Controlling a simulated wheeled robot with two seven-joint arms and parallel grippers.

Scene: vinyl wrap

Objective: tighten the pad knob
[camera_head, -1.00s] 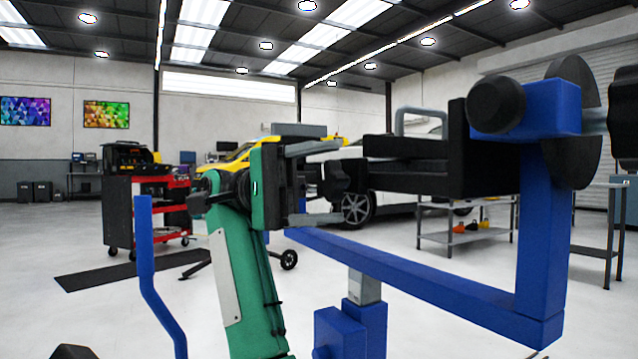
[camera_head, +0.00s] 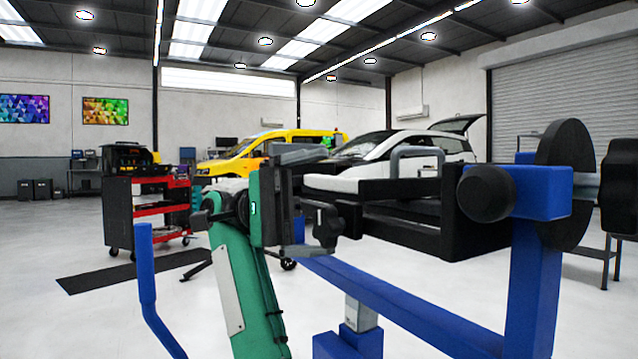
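A black lobed knob (camera_head: 326,226) sits at the left end of a black clamp block (camera_head: 400,230) on a blue frame (camera_head: 400,290). The frames do not settle which knob is the pad knob.
A blue bent bar (camera_head: 149,270) stands at the left, and a round black knob (camera_head: 486,193) fronts the blue head. A red and black tool cart (camera_head: 150,210), a floor mat (camera_head: 130,270) and parked cars are behind. The left floor is mostly clear.

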